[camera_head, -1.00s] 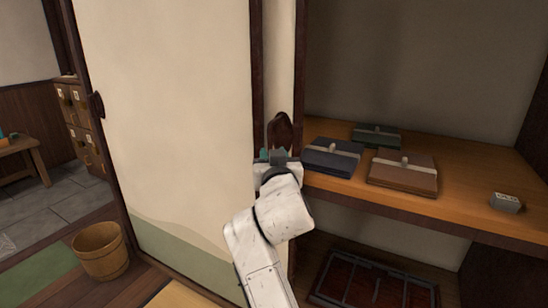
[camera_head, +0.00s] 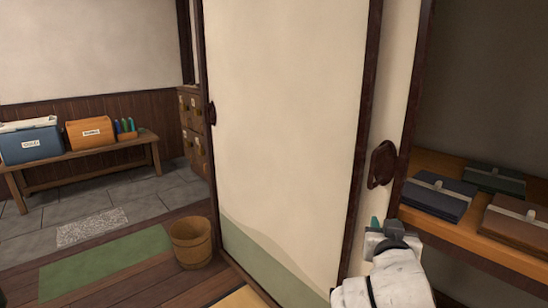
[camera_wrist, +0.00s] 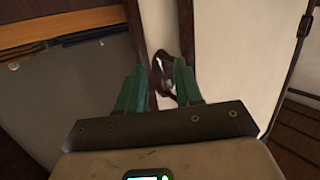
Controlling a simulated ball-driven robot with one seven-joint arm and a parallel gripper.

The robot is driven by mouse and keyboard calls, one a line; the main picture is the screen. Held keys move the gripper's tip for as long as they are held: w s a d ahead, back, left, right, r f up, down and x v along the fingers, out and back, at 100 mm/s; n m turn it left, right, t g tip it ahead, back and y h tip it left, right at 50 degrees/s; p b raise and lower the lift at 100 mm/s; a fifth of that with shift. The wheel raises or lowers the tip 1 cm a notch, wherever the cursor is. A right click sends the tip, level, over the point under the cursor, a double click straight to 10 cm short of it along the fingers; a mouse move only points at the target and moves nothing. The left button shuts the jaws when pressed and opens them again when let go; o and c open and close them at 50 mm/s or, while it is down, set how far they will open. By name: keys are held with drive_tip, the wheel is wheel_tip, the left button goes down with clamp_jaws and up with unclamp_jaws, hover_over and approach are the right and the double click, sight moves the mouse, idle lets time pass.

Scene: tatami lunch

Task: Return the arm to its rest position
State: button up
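My white arm (camera_head: 385,285) reaches up from the lower right of the head view. My gripper (camera_head: 376,224) is at its end, in front of the panel edge by the shelf alcove and below a dark brown door pull (camera_head: 382,163). In the wrist view the two green fingers of my gripper (camera_wrist: 160,75) stand apart with a gap between them. The door pull also shows in the wrist view (camera_wrist: 158,78), behind the gap. I see nothing held, and I cannot tell how far the fingertips are from the pull.
A cream sliding door (camera_head: 285,110) stands just left of my arm. A shelf (camera_head: 450,225) with flat wrapped boxes is at right. A wooden bucket (camera_head: 191,243) stands on the floor. A bench (camera_head: 90,162) with a blue cooler (camera_head: 30,142) and an orange box (camera_head: 90,133) is far left.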

drive_tip(key=s+d+f+g+y, duration=0.1)
drive_tip(key=s+d+f+g, duration=0.1)
drive_tip(key=s+f, duration=0.45)
drive_tip(key=s+d+f+g, duration=0.2)
drive_tip(key=s+f+g, duration=0.15)
drive_tip(key=f, duration=0.55)
drive_tip(key=s+a+f+n+g+y, duration=0.1)
drive_tip(key=s+f+g, duration=0.2)
drive_tip(key=s+f, duration=0.55)
drive_tip(key=s+a+f+n+g+y, duration=0.1)
drive_tip(key=s+f+g+y, duration=0.15)
drive_tip(key=s, duration=1.05)
drive_tip(key=s+a+f+n+g, duration=0.1)
drive_tip(key=s+f+g, duration=0.2)
drive_tip(key=s+f, duration=0.5)
wheel_tip(320, 180, up, 24)
drive_tip(key=s+p, duration=0.2)
drive_tip(key=p, duration=1.9)
drive_tip(key=shift+s+d+f, duration=0.15)
drive_tip(key=shift+s+f, duration=0.1)
drive_tip(key=shift+s, duration=0.15)
